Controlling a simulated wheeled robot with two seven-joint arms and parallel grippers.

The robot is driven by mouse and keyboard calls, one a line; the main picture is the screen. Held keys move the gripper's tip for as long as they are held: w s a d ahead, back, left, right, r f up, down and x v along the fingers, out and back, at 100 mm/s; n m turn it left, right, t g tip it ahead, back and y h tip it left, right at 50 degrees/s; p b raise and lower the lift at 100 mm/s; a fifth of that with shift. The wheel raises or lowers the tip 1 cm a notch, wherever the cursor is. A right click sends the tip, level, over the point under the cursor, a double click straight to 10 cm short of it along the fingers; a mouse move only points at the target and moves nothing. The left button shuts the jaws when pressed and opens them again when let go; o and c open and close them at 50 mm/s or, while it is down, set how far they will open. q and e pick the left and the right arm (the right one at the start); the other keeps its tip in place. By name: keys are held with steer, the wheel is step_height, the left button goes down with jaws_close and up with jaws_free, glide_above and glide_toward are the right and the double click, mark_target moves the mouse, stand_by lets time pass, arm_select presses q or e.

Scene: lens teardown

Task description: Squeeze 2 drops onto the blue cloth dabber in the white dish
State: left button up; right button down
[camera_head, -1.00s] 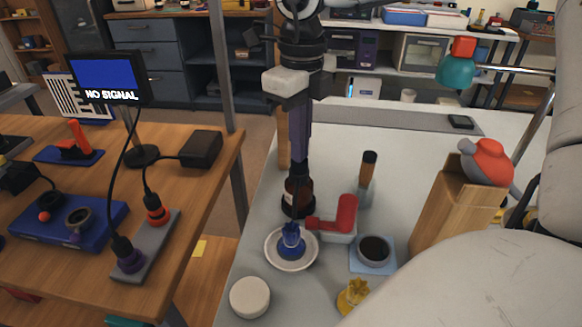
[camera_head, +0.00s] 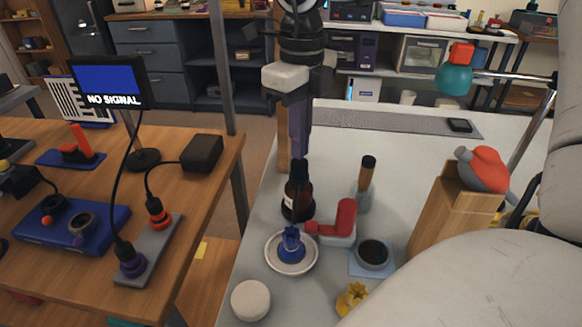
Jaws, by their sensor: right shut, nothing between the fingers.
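The white dish (camera_head: 268,262) stands on the white table with the blue cloth dabber (camera_head: 291,244) in it. A brown dropper bottle (camera_head: 297,197) with a dark top stands upright just behind the dish, in a dark ring-shaped holder. My right gripper (camera_head: 300,153) points down from the top middle, shut and empty, with its fingertips at the bottle's dark top. I cannot tell whether they touch it. No drops can be made out on the dabber. My left gripper is not in view.
A white round lid (camera_head: 250,300) and a yellow piece (camera_head: 352,298) lie nearer. The table's left edge is close to the dish.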

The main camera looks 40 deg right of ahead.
step_height(320, 180, up, 6)
steer(key=p, duration=0.3)
steer(key=shift+f, duration=0.1)
stand_by(0.5)
